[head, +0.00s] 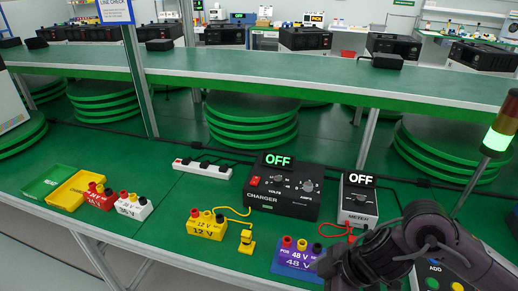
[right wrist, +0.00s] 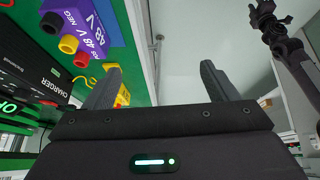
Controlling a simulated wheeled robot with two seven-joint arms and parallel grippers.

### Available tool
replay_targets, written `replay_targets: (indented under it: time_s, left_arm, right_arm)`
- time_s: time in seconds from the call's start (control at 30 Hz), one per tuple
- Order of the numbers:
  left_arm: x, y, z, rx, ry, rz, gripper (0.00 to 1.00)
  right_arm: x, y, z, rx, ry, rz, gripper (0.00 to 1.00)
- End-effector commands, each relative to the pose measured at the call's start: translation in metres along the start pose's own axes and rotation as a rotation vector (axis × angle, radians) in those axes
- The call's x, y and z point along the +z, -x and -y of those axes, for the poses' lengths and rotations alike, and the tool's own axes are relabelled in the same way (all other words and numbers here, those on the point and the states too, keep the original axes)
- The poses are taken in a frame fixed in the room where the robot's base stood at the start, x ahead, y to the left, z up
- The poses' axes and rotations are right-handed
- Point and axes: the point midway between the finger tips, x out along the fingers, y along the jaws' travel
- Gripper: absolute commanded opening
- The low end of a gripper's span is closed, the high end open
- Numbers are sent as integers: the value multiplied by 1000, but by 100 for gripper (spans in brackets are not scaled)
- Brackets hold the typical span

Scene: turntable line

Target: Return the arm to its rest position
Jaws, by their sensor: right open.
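My right arm (head: 405,245) comes in from the right in the head view, over the front right of the bench; its end is near the purple 48 V pack (head: 288,260). In the right wrist view my right gripper (right wrist: 162,82) has its two fingers wide apart with nothing between them. The 48 V pack (right wrist: 93,22) lies beyond, to the upper left, apart from the fingers. My left gripper (right wrist: 265,18) seems to show small at the upper right of that view; its jaws are too small to read. It is not in the head view.
The charger (head: 284,190) and meter (head: 357,206) both read OFF. A yellow 12 V pack (head: 206,226), red and white packs, green and yellow trays (head: 75,190) and a power strip (head: 201,168) stand on the green bench. A signal lamp (head: 500,130) glows green at right.

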Motion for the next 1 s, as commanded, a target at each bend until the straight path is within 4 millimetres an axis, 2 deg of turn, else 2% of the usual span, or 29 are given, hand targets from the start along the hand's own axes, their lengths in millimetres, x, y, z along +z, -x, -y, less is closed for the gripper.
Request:
replay_targets:
  time_s: [0.3,0.5,0.57,0.67,0.77,0.87,1.0]
  left_arm:
    - [1,0,0,-1,1,3,36]
    - [9,0,-1,1,1,15,36]
    - [9,0,-1,1,1,15,36]
    - [9,0,-1,1,1,15,36]
    - [9,0,-1,1,1,14,36]
    - [8,0,-1,1,1,14,36]
    - [7,0,-1,1,1,12,36]
  right_arm:
    - [-64,-21,4,147,43,-198,80]
    - [-102,-19,-4,330,-55,-323,80]
    - [-105,-13,-11,403,-136,-339,80]
    - [-86,-4,-22,511,-326,-301,80]
    - [-47,1,-23,563,-517,-204,80]
    - [-7,2,-14,567,-675,-96,80]
    - [42,2,11,528,-858,45,80]
